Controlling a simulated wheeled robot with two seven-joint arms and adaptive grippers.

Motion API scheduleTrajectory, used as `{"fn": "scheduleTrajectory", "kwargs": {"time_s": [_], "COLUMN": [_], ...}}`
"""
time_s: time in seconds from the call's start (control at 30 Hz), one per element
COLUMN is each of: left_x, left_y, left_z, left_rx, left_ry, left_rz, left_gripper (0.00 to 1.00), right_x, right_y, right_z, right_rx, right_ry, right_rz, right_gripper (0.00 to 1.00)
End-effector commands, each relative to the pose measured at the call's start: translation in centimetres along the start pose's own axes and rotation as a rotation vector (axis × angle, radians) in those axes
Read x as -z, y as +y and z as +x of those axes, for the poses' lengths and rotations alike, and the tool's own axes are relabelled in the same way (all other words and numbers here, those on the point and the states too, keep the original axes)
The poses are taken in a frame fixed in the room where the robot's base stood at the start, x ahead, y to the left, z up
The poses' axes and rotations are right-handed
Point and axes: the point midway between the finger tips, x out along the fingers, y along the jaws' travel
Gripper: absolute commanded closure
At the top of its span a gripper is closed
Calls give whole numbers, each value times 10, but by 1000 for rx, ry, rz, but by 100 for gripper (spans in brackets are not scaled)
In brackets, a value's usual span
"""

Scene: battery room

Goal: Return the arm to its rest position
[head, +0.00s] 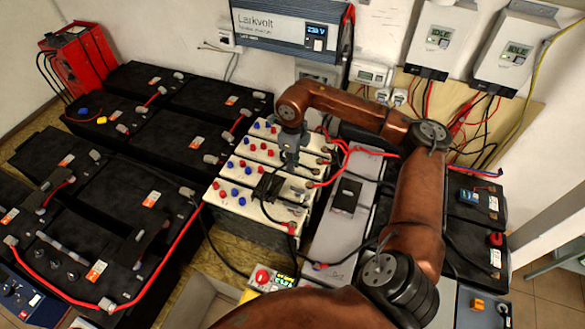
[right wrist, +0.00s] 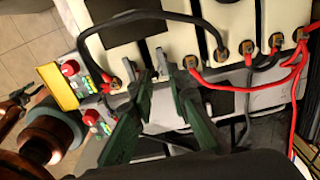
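My right arm (head: 418,190) is copper-brown and reaches from the lower right up and over to the left. My right gripper (head: 290,158) points down over the white-topped battery bank (head: 237,195), close above its terminals. In the right wrist view its two green fingers (right wrist: 163,80) stand apart with a narrow gap, and I see nothing held between them. The white battery tops (right wrist: 215,20) and their brass terminals lie just beyond the fingertips. Whether the tips touch anything is unclear. My left gripper is not in view.
Red cables (head: 345,160) and black cables run close around the gripper. Large black batteries (head: 180,140) fill the left, with a red charger (head: 78,55) behind. A Larkvolt inverter (head: 290,25) and two grey units (head: 440,38) hang on the wall.

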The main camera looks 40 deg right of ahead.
Motion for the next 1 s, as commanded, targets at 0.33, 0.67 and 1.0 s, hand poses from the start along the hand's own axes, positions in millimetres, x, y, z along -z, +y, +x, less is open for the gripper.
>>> {"fn": "scheduleTrajectory", "kwargs": {"time_s": [0.33, 0.67, 1.0], "left_x": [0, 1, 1], "left_y": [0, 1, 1], "left_z": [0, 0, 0], "left_rx": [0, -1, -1], "left_ry": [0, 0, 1], "left_rz": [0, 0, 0], "left_gripper": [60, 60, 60], "right_x": [0, 0, -1], "right_y": [0, 1, 1], "right_z": [7, 61, 112], "right_rx": [0, -3, -2], "right_ry": [1, 2, 0], "right_rz": [0, 0, -1], "right_gripper": [84, 84, 84]}}
